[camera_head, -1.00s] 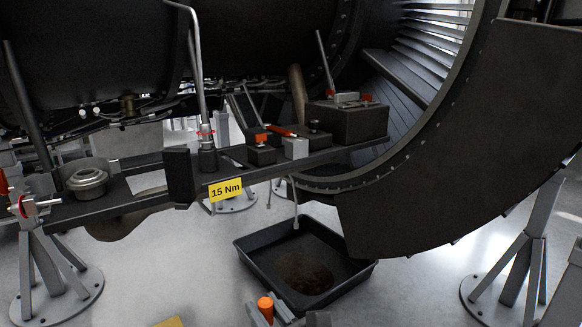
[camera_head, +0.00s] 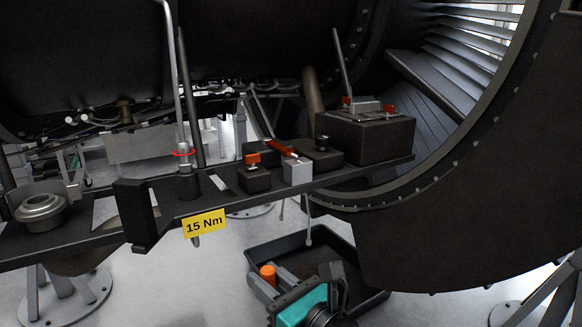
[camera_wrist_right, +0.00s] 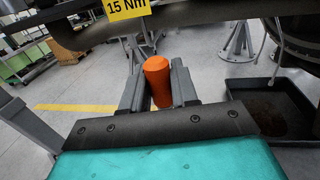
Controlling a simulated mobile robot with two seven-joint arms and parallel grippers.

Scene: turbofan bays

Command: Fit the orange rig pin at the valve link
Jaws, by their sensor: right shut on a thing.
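The orange rig pin (camera_head: 268,273) is at the bottom of the head view, between the fingers of my right gripper (camera_head: 273,280). In the right wrist view the pin (camera_wrist_right: 158,82) stands out between the two grey fingers, its rounded orange end showing. The gripper is shut on it, below and in front of the dark beam. On the beam are a red-orange lever (camera_head: 281,149), a pale block (camera_head: 297,171) and a small dark block with an orange top (camera_head: 254,172). I cannot tell which part is the valve link. My left gripper is not in view.
A yellow "15 Nm" tag (camera_head: 204,223) hangs on the beam's front edge. A black drip tray (camera_head: 365,300) lies on the floor behind my gripper. A large dark box (camera_head: 371,137) and the curved cowl (camera_head: 480,210) bound the right side.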

